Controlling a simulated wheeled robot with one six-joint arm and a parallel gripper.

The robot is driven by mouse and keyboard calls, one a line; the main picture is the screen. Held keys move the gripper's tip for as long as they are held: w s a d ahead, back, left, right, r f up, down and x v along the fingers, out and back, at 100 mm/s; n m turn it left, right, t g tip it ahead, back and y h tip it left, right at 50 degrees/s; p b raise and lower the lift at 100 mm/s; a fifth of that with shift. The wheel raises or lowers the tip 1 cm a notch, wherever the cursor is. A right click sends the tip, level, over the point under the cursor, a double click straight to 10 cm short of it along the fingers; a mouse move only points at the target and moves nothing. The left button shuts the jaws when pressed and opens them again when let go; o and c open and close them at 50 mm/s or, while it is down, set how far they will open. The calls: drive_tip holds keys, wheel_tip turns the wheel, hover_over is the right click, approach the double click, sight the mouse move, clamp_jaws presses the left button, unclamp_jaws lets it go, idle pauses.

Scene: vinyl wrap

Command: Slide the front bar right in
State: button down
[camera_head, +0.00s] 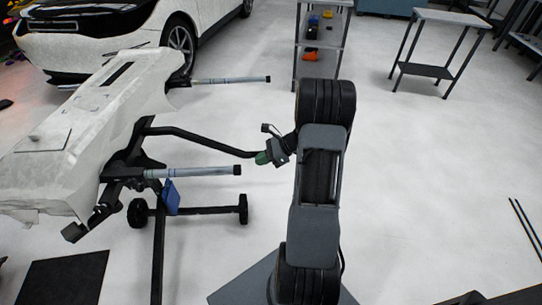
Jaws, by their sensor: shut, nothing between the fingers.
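The front bar (205,171) is a grey tube with blue marks and a dark end cap. It sticks out to the right from the black stand (158,240) under a white car bumper (90,125). A similar rear bar (232,79) sticks out farther back. My gripper (262,158) is shut, with green at its tip. It appears at the right end of a bent black bar (200,142), above and to the right of the front bar's end cap. I cannot tell whether it touches the bent bar. My gripper and the front bar look apart.
A blue piece (170,196) hangs below the front bar. The stand's wheeled foot (205,210) lies below it. A shelf rack (318,45) and a grey table (445,18) stand behind. A white car (95,35) is at back left. The floor to the right is clear.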

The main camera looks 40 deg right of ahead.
drive_tip(key=a, duration=0.1)
drive_tip(key=w+a, duration=0.1)
drive_tip(key=a, duration=0.1)
drive_tip(key=w+a+f, duration=0.1)
drive_tip(key=shift+w+a, duration=0.15)
drive_tip(key=shift+a, duration=0.05)
